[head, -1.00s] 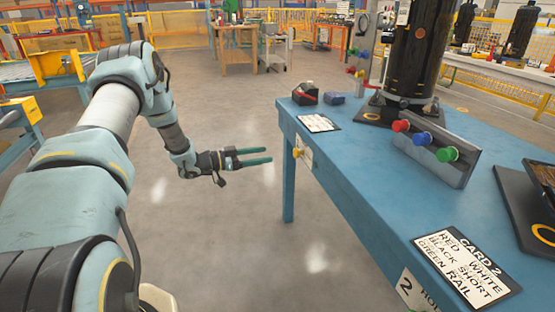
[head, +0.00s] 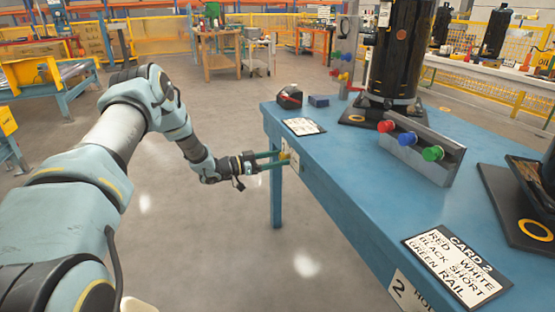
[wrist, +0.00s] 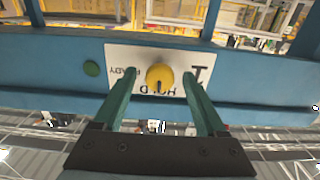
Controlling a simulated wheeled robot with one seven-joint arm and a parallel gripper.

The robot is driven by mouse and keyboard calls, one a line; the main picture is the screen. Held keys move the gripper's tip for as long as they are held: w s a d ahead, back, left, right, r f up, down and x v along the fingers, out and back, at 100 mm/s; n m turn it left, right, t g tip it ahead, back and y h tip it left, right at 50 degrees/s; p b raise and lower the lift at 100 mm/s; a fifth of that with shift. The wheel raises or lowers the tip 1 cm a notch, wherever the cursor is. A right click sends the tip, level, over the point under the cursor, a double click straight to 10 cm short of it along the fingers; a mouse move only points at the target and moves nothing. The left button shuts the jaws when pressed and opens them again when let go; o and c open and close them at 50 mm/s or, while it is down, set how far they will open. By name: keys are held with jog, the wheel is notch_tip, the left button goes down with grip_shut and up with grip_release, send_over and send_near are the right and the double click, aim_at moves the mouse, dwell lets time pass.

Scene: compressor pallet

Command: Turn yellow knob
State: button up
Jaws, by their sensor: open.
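The yellow knob (wrist: 159,77) sits on a white plate (wrist: 128,57) fixed to the blue table's front side. The plate reads "HOLD" and "READY" and bears a "1". In the wrist view my gripper (wrist: 157,85) is open, with one green finger on each side of the knob. I cannot tell whether the fingers touch it. A dark pointer mark shows on the knob near the word "HOLD". In the head view my gripper (head: 285,160) reaches the table side, and the knob (head: 285,156) shows small between the fingers.
The blue table (head: 345,160) carries a card (head: 301,126), a bracket with red, blue and green knobs (head: 425,150), a black compressor (head: 398,60) and "CARD 2" (head: 458,266). The floor left of the table is clear.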

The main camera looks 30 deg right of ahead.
grip_shut()
dwell(0.7)
